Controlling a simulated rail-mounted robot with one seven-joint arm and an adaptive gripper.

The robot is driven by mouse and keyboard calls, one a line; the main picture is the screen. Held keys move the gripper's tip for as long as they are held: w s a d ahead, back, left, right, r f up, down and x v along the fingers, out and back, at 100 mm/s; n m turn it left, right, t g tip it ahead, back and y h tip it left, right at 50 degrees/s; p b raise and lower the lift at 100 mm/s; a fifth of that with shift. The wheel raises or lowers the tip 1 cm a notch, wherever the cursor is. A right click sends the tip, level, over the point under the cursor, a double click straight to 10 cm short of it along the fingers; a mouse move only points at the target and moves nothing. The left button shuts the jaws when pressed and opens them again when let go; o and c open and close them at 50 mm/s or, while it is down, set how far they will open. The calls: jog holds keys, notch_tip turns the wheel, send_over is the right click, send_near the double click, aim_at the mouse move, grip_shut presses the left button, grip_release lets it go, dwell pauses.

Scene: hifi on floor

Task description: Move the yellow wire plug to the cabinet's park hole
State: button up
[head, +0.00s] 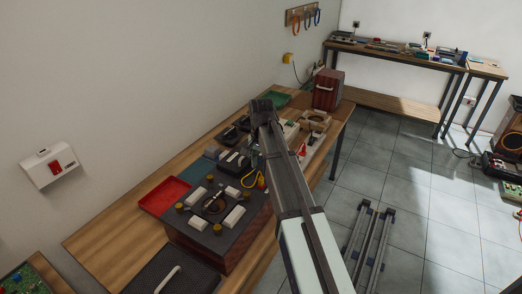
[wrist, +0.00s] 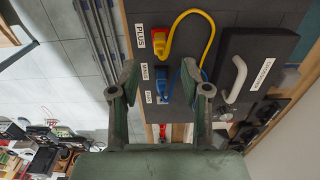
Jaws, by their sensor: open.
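In the wrist view, the yellow wire (wrist: 183,15) arches from a plug at the red terminal (wrist: 160,42), beside the label PLUS, and loops back down behind my right finger. The plug end there looks yellow and red. In the head view, the yellow wire (head: 252,179) shows beside my arm.
A dark lid with a pale handle (wrist: 236,80) lies right of the wire in the wrist view. In the head view, the wooden bench (head: 98,252) carries a red tray (head: 164,197), a dark-topped box (head: 190,238) with knobs, and a reddish-brown case (head: 327,91).

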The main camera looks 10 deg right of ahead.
aim_at(261, 177)
jog(key=shift+f+p, duration=0.8)
jog(key=shift+f, duration=2.8)
grip_shut()
jog(key=shift+r+p, duration=0.5)
jog(key=shift+r, duration=0.2)
jog(key=shift+r+p, duration=1)
jog(key=shift+r, duration=0.6)
